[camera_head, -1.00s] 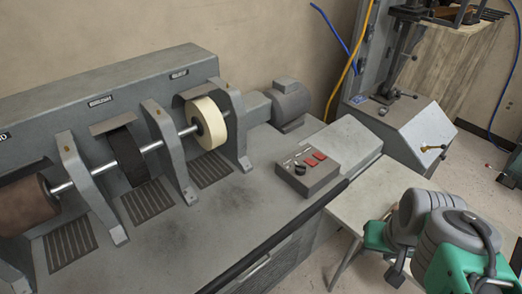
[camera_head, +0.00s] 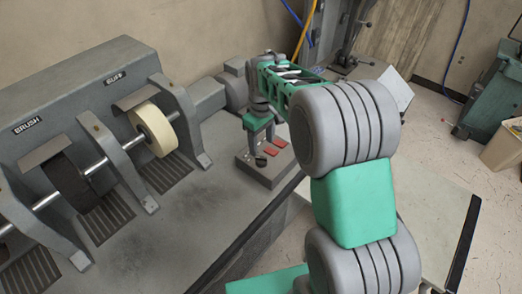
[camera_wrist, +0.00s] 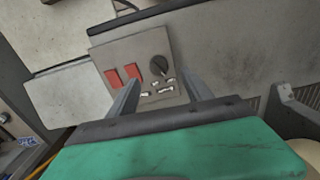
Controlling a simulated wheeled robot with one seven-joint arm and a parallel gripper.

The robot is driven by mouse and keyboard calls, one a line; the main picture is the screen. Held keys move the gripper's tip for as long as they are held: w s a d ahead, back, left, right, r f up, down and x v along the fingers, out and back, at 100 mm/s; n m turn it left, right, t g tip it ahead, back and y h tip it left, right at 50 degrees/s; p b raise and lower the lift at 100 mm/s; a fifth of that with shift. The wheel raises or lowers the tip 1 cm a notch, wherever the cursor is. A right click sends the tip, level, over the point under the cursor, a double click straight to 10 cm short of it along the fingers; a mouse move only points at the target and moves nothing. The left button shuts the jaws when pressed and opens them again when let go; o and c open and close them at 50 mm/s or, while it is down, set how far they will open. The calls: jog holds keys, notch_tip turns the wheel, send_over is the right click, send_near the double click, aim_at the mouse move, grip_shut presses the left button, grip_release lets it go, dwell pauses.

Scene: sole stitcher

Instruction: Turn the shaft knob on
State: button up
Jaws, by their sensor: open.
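The shaft knob (camera_head: 261,161) is a small black round knob on top of the grey control box (camera_head: 266,176), near its front left corner. In the wrist view the knob (camera_wrist: 158,65) shows clearly, with small pale labels beside it. My gripper (camera_head: 262,146) hangs above the box, pointing down, close to the knob. In the wrist view its two fingers are apart, and my gripper (camera_wrist: 161,82) is open and empty. The knob lies a little beyond and between the fingertips in that view; contact is not visible.
The finishing machine's shaft carries a cream wheel (camera_head: 153,130) and a dark brush (camera_head: 68,185) on the left. A grey motor (camera_head: 235,83) stands behind the box. The bench top left of the box is clear.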

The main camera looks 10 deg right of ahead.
aim_at(261, 157)
jog(key=f, duration=0.2)
jog(key=f+p, duration=0.1)
jog(key=f, duration=0.5)
jog(key=shift+w+f, duration=0.15)
jog(key=shift+w, duration=0.2)
grip_shut()
